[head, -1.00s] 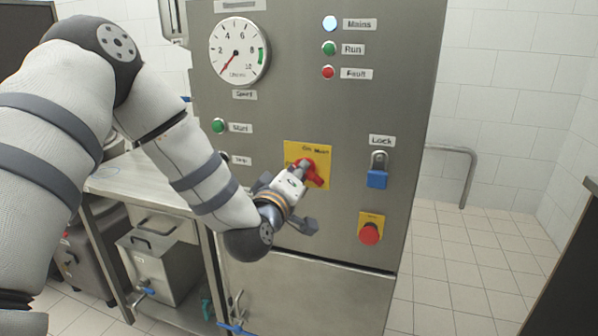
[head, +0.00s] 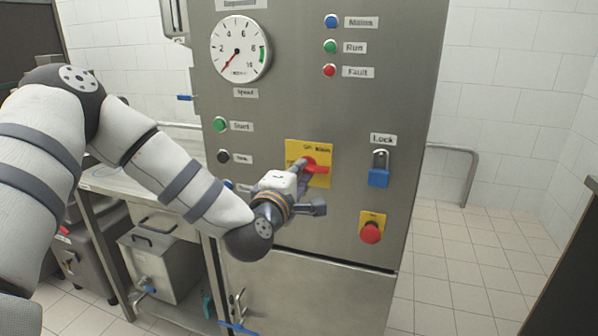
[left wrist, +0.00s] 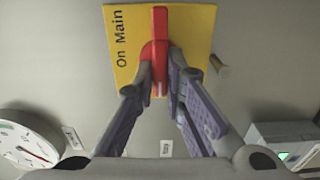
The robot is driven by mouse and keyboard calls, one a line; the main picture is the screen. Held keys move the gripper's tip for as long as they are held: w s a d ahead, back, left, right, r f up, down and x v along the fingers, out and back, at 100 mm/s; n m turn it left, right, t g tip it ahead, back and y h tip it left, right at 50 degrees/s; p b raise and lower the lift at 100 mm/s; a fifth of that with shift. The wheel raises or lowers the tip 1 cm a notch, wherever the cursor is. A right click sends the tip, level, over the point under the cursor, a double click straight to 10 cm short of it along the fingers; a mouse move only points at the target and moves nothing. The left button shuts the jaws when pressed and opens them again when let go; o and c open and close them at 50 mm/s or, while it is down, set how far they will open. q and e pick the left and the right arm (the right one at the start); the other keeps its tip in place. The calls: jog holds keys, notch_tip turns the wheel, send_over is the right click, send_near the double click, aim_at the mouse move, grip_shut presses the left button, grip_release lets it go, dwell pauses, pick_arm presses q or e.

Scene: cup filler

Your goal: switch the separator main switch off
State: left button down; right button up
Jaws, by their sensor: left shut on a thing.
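The red main switch handle (head: 317,167) sits on a yellow plate (head: 293,149) on the steel cabinet front. The handle lies level across the plate. My left gripper (head: 304,170) reaches it from the lower left and hides part of it. In the left wrist view, both fingers of the gripper (left wrist: 160,82) close on the sides of the red handle (left wrist: 160,45); the yellow plate (left wrist: 195,40) reads "On Main" there. The Mains lamp (head: 331,21) is dark blue and looks unlit. My right gripper is not in view.
A blue padlock (head: 379,177) hangs under the Lock label, right of the switch. A red mushroom button (head: 370,232) is below it. A dial gauge (head: 240,49) and Start button (head: 220,124) are up and left. A steel table (head: 110,180) stands left.

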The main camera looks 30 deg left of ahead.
pick_arm(q)
jog(key=shift+r, duration=0.15)
dwell(0.3)
jog(key=c, duration=1.7)
grip_release()
jog(key=shift+w, duration=0.1)
jog(key=shift+o, duration=0.2)
jog(key=v, duration=0.7)
jog(key=shift+s, duration=0.3)
jog(key=s+d+f+m+g+h, duration=0.2)
jog(key=s+d+f+m+g, duration=0.15)
jog(key=f, duration=0.45)
jog(key=s+d+f+m+g+h, duration=0.2)
jog(key=s+d+f+m+g, duration=0.15)
jog(key=f, duration=0.55)
jog(key=s+d+f+m+g+h, duration=0.25)
jog(key=s+f+m, duration=0.25)
jog(key=f, duration=0.3)
jog(key=s+f+m+g+y, duration=0.1)
jog(key=s+f+m+g, duration=0.3)
jog(key=s, duration=0.8)
jog(key=s+f+m+g+y, duration=0.1)
jog(key=s+f+m+g, duration=0.3)
jog(key=s, duration=0.8)
notch_tip(320, 180, down, 2)
jog(key=shift+s+a+f+g, duration=0.1)
jog(key=shift+s+a+g, duration=0.05)
jog(key=shift+a+g, duration=0.4)
